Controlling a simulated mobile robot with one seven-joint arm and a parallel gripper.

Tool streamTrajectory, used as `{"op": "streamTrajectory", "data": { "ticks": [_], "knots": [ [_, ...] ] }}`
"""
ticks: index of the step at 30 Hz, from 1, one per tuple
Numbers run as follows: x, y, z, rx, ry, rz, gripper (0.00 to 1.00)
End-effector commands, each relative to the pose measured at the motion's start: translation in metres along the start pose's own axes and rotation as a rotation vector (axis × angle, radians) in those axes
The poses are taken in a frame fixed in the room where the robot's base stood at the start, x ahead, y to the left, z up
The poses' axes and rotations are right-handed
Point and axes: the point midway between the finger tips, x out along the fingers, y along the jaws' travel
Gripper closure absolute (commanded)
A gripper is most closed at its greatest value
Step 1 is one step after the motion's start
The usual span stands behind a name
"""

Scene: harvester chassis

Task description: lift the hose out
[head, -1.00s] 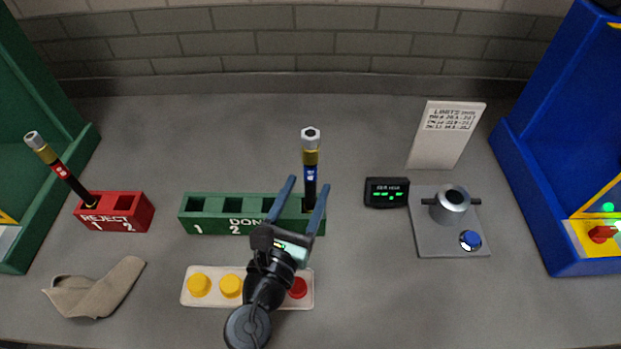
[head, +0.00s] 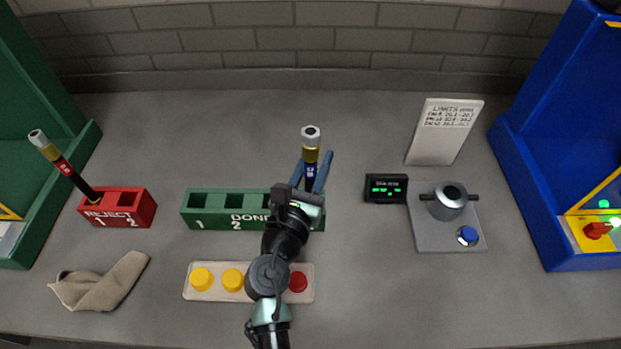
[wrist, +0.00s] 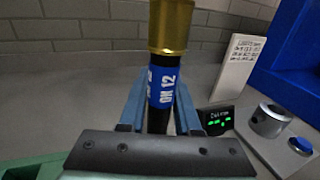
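A dark hose with a brass collar, a silver hex end and a blue label band (head: 310,172) stands upright in the right end of the green DONE rack (head: 190,222). In the wrist view the hose (wrist: 166,88) shows its blue band with "12" on it. My gripper (head: 313,178) reaches in from the front, with one blue finger on each side of the hose at about band height. The fingers look open; any contact with the hose is hard to see. My gripper hides the hose's lower part and the rack's right slots.
A red REJECT rack (head: 124,216) at left holds a tilted hose with a red band (head: 64,168). A button panel (head: 215,293) lies in front of the green rack. A small display (head: 386,197) and a grey fixture (head: 447,243) stand to the right. A cloth (head: 100,285) lies front left.

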Motion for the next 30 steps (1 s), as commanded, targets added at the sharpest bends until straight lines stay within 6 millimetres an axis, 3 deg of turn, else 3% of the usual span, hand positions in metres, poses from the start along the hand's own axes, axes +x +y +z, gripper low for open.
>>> {"op": "streamTrajectory", "data": {
  "ticks": [1, 5, 30],
  "knots": [
    [-0.0002, 0.0, 0.0, 0.0, 0.0, 0.0, 0.79],
    [-0.0003, 0.0001, -0.0001, 0.0, 0.0, 0.0, 1.0],
    [-0.0004, 0.0003, -0.0001, 0.0, 0.0, 0.0, 1.0]
  ]
}}
